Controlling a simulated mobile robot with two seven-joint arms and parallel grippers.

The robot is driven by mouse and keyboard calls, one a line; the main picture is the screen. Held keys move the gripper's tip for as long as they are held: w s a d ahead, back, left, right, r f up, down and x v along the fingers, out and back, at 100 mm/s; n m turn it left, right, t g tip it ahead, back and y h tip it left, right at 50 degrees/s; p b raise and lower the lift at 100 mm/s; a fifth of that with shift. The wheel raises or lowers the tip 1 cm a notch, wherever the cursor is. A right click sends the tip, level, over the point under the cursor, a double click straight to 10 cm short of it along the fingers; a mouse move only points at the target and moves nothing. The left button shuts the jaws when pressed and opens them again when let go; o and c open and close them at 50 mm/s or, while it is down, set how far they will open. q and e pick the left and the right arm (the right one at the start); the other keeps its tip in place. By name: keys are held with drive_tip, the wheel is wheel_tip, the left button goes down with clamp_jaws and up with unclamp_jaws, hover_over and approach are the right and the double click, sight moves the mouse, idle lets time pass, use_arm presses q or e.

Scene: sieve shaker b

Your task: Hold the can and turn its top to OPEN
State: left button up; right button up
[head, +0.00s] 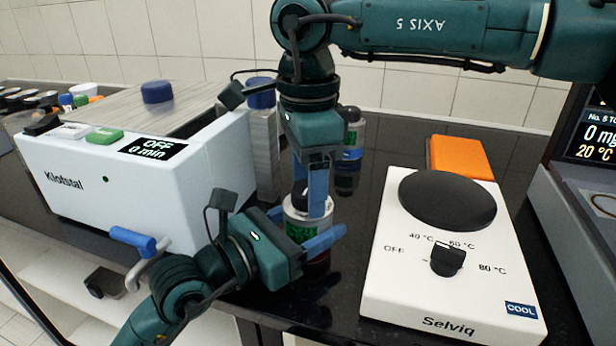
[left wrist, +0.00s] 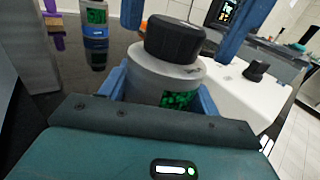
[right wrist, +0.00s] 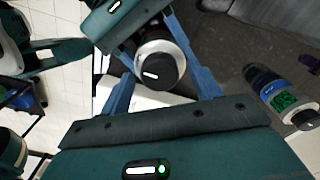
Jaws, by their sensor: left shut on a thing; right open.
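The can (head: 297,226) stands upright on the dark bench, pale with a green-lettered label and a black top (head: 299,196). My left gripper (head: 308,230) is shut around its body from the side; in the left wrist view the blue fingers flank the can (left wrist: 150,80). My right gripper (head: 309,192) comes down from above, open, with its fingers on either side of the black top. In the right wrist view the top (right wrist: 160,72) lies between the fingers and bears a white mark. I cannot tell whether the fingers touch it or read OPEN.
A second can (head: 352,132) stands behind. The white Klotstal box (head: 90,185) is left, a white Selviq hot plate (head: 420,290) right. An orange block (head: 458,157) lies behind the plate. A balance (head: 590,215) stands far right. Dark bench shows between the can and the plate.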

drive_tip(key=c, duration=1)
drive_tip(key=n, duration=0.4)
drive_tip(key=shift+n, duration=0.3)
drive_tip(key=n, duration=0.4)
drive_tip(key=shift+n, duration=0.3)
drive_tip(key=n, duration=0.4)
drive_tip(key=shift+n, duration=2.4)
